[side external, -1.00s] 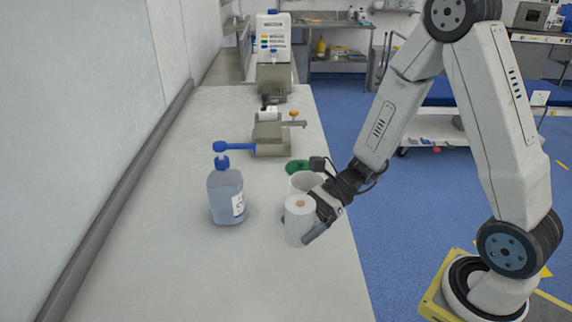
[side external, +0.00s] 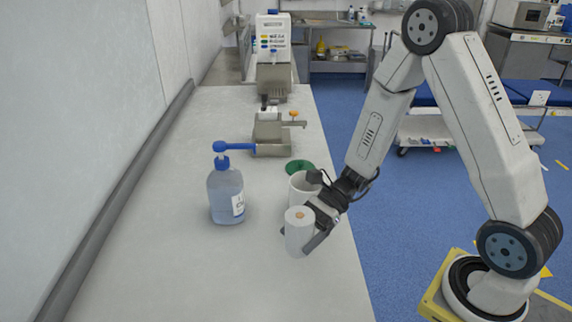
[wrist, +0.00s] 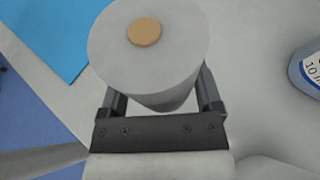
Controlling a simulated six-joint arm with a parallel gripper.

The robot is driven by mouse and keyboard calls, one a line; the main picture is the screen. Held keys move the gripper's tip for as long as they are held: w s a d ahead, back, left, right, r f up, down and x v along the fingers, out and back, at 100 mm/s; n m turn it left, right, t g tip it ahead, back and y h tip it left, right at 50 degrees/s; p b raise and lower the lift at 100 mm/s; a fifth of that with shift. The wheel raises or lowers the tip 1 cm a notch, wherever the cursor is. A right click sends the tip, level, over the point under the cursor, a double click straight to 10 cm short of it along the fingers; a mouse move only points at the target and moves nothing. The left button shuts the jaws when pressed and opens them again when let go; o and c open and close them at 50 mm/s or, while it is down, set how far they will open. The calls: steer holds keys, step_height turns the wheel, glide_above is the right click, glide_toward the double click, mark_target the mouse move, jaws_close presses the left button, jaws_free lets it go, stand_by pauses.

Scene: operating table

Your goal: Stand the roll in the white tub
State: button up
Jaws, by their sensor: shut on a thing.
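The white roll (side external: 299,232) with a tan core end is upright in my gripper (side external: 312,232), in front of the white tub in the side view. The roll's top also shows large in the wrist view (wrist: 180,55), between the two fingers (wrist: 162,100). My gripper is shut on it. The white tub (side external: 299,190) stands just behind the roll, and its open top faces up. The roll and gripper partly hide the tub. I cannot tell whether the roll's bottom touches the table.
A clear pump bottle (side external: 226,194) with a blue top stands to the left. A green round thing (side external: 299,166) lies behind the tub. Grey equipment (side external: 272,138) stands farther back on the table (side external: 190,270). The table's front part is clear.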

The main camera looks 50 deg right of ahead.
mark_target(300, 265)
steer(key=shift+f, duration=1.6)
steer(key=shift+f, duration=0.1)
steer(key=shift+f, duration=1.65)
steer(key=shift+f, duration=0.15)
steer(key=o, duration=1.1)
steer(key=shift+c, duration=0.2)
steer(key=shift+d+r, duration=0.2)
steer(key=shift+r, duration=0.05)
steer(key=v, duration=1.1)
steer(key=shift+s+d+r, duration=0.1)
steer(key=shift+d, duration=0.2)
